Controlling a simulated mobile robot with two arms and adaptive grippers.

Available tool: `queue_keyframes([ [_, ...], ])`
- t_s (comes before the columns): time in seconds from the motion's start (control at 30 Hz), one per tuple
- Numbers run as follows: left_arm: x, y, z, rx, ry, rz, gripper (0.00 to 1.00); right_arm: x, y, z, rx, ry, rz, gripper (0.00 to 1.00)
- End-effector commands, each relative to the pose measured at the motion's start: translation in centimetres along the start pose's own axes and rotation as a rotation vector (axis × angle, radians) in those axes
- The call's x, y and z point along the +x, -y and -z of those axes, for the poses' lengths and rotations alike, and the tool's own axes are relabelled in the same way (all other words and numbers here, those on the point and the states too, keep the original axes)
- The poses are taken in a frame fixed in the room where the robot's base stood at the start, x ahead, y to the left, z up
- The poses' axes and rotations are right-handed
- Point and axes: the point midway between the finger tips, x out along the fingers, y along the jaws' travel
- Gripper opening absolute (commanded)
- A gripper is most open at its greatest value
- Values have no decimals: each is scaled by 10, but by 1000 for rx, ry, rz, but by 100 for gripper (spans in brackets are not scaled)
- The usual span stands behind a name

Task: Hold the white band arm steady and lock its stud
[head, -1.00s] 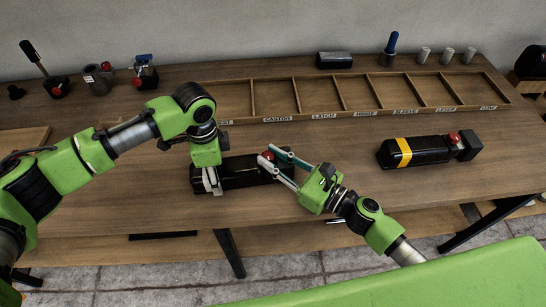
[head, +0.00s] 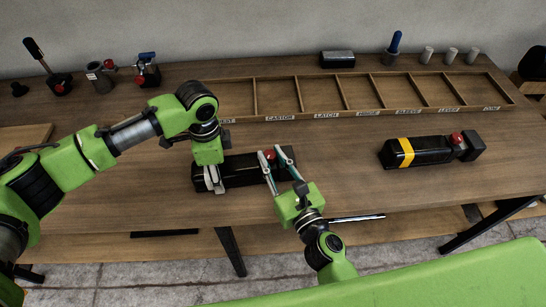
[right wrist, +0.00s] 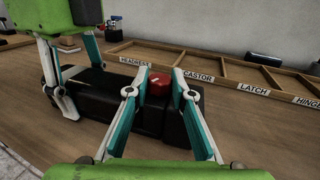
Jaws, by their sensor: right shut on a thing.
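A black arm block (head: 240,172) lies on the wooden bench, with a red stud (head: 268,155) on top near its right end.
A yellow-banded black arm (head: 406,152) with its own red stud lies to the right. A labelled divided tray (head: 345,112) runs along the back. Small fittings (head: 146,72) stand at back left. The bench between the two arms is clear.

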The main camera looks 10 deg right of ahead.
Motion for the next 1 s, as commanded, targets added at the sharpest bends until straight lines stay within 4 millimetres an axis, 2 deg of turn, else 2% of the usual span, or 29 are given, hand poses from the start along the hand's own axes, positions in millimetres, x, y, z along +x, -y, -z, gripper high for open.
queue_keyframes([
  [0.67,0,-1,2,2,-4,0,6,0,-2,-1,0,0,42,1],
  [0.7,0,-1,2,2,-4,0,6,0,-2,-1,0,-1,42,25],
  [0.77,0,-1,2,2,-4,0,6,0,-2,-1,0,-1,42,39],
  [1.0,0,0,2,2,-4,0,6,0,-1,0,-1,-3,44,39],
])
